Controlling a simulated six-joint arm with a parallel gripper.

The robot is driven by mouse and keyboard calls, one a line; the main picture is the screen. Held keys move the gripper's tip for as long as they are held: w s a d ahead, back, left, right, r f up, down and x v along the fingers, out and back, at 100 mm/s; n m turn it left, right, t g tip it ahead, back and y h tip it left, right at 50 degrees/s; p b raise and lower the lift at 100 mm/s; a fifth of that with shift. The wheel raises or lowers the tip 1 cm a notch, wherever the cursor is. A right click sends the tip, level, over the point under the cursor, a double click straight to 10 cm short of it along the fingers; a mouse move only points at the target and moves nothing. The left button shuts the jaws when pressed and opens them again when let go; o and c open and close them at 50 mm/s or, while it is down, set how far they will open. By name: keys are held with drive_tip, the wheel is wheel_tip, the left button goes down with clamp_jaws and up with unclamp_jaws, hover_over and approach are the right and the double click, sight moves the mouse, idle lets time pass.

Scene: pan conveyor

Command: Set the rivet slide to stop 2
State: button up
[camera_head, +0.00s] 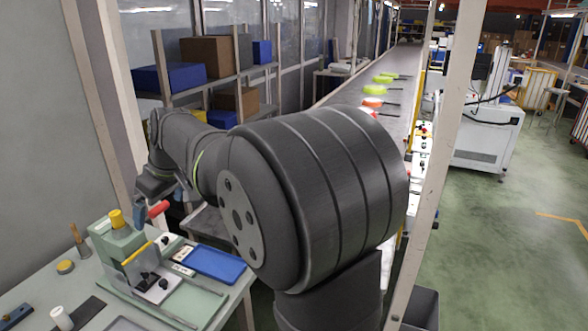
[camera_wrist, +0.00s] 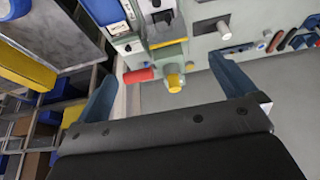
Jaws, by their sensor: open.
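A pale green bench press (camera_head: 118,240) stands on the work table, with a yellow cap (camera_head: 117,219) on top and a red-ended handle (camera_head: 158,209) beside it. A yellow bar (camera_head: 137,253) slants across its front. In the wrist view the press (camera_wrist: 165,52) shows between my fingers, with the yellow cap (camera_wrist: 174,82) and the red handle end (camera_wrist: 138,75). I cannot tell which part is the rivet slide, and no stop numbers are readable. My gripper (camera_wrist: 160,75) is open and empty. Its blue fingers also show near the red handle in the head view.
A blue tray (camera_head: 212,264) lies right of the press. A brush (camera_head: 80,240), a white cylinder (camera_head: 62,318) and a dark strip lie on the table (camera_head: 45,290). Shelves with boxes (camera_head: 205,55) stand behind. A conveyor (camera_head: 385,75) with coloured pans runs away beyond my arm.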

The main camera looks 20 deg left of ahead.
drive_tip(key=c, duration=1.3)
drive_tip(key=shift+f, duration=0.25)
drive_tip(key=c, duration=0.3)
drive_tip(key=w+f+m, duration=0.1)
drive_tip(key=f, duration=0.2)
drive_tip(key=w+d+f+m+g, duration=0.1)
drive_tip(key=f+m, duration=0.1)
drive_tip(key=f, duration=0.1)
drive_tip(key=w+f+m+g, duration=0.1)
drive_tip(key=f+m, duration=0.1)
drive_tip(key=f, duration=0.1)
drive_tip(key=shift+d+y, duration=0.3)
clamp_jaws()
drive_tip(key=m+g+y, duration=0.2)
drive_tip(key=m, duration=0.6)
approach(166, 286)
drive_tip(key=f, duration=0.1)
drive_tip(key=d+f, duration=0.1)
drive_tip(key=shift+w+d+f, duration=0.1)
drive_tip(key=shift+w+f, duration=0.1)
drive_tip(key=shift+f, duration=0.1)
drive_tip(key=a, duration=0.1)
drive_tip(key=s+a+f, duration=0.1)
drive_tip(key=a, duration=0.1)
drive_tip(key=shift+s, duration=0.25)
drive_tip(key=shift+s+a, duration=0.2)
drive_tip(key=shift+a, duration=0.3)
